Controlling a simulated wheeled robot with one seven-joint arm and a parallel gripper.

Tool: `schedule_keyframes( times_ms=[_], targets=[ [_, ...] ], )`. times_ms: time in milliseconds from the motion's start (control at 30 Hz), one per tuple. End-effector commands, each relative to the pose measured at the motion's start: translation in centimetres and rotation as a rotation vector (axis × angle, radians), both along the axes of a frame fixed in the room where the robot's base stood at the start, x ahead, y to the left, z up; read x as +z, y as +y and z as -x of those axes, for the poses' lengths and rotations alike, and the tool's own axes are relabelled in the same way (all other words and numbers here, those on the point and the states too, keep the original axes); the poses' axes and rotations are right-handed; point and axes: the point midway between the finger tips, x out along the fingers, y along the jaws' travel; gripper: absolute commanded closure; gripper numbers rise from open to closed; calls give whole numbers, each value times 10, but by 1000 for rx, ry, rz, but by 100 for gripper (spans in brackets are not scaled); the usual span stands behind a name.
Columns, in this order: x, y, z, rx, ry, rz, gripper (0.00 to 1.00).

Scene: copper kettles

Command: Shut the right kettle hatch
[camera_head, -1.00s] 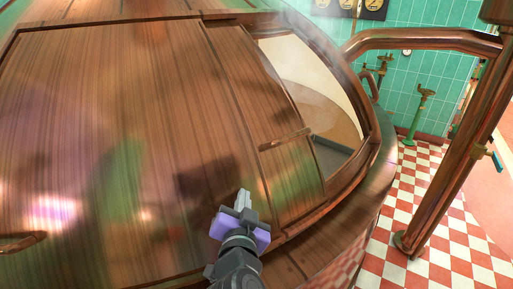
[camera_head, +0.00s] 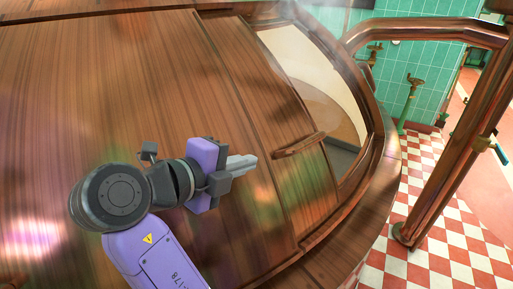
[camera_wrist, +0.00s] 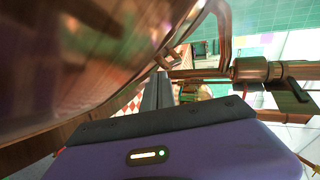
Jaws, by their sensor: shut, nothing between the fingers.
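The copper kettle (camera_head: 120,75) fills most of the head view, its surface brown and glossy. On its right side is the hatch (camera_head: 277,112), a curved panel with a bar handle (camera_head: 298,146) near its right edge. Right of the panel the hatch is partly open, and the pale kettle interior (camera_head: 312,75) shows through the gap. My gripper (camera_head: 254,162) is shut and empty, just left of the handle in the picture, fingers pointing right. Whether it touches the panel cannot be told. In the wrist view my gripper's fingers (camera_wrist: 158,90) are together beside a blurred copper surface.
A thick copper pipe (camera_head: 450,140) arches down to the floor on the right. Green valve stands (camera_head: 408,100) rise near the teal tiled wall (camera_head: 440,65). The red and white checkered floor (camera_head: 440,245) is open between kettle and pipe.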

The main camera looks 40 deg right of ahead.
Motion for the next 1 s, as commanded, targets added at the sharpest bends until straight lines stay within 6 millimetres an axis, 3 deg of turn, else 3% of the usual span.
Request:
schedule_keyframes(
  times_ms=[167, 700, 1000],
  targets=[
    [-4, -9, 4, -43, -27, -17, 100],
    [-34, -84, -5, -38, -25, -16, 100],
    [-39, -91, -7, -35, -25, -15, 100]
  ],
)
